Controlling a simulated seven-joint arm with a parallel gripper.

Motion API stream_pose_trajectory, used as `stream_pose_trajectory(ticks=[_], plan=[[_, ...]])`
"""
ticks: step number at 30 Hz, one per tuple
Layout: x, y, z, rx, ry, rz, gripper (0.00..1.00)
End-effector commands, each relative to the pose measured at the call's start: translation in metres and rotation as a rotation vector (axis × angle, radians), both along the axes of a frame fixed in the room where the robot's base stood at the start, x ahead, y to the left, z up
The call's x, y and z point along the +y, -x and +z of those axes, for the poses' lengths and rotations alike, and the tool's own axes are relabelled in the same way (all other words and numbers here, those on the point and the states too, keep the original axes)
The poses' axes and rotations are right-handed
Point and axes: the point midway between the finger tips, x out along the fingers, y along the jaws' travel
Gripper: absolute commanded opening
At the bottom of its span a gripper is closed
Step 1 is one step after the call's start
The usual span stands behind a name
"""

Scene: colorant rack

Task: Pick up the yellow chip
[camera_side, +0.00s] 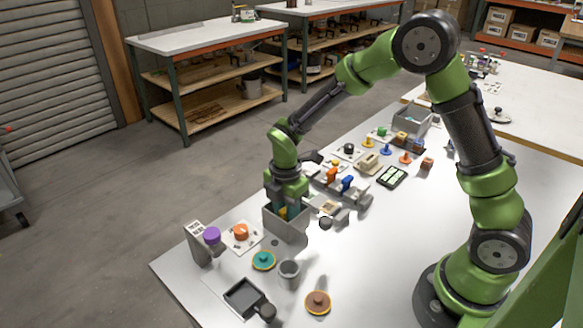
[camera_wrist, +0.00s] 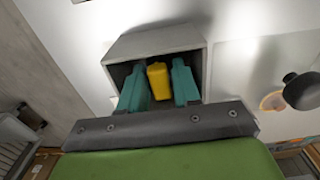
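The yellow chip (camera_wrist: 159,82) stands inside a grey open-topped bin in the wrist view, between the two teal fingers of my gripper (camera_wrist: 158,84). A narrow dark gap shows on each side of it, so the fingers look open around it and not pressed on it. In the side view my gripper (camera_side: 290,208) reaches down into the grey bin (camera_side: 287,226). Only a small bit of yellow (camera_side: 283,212) shows there beside the fingers. The chip's lower part is hidden in the bin.
A purple knob (camera_side: 212,236), an orange knob on a white plate (camera_side: 241,232), a teal disc (camera_side: 264,260), a grey cup (camera_side: 289,274) and a brown disc (camera_side: 318,302) stand near the bin. Fixtures with coloured pieces (camera_side: 347,184) lie behind it. The table's front right is clear.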

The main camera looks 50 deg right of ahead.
Motion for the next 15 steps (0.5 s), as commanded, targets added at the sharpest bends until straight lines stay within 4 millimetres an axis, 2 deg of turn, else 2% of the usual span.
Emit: stream_pose_trajectory(ticks=[6,12,15], plan=[[0.0000,0.0001,-0.0010,0.000,0.000,0.000,0.32],[0.0000,0.0000,-0.0007,0.000,0.000,0.000,0.01],[0.0000,-0.0001,-0.0006,0.000,0.000,0.000,0.00]])
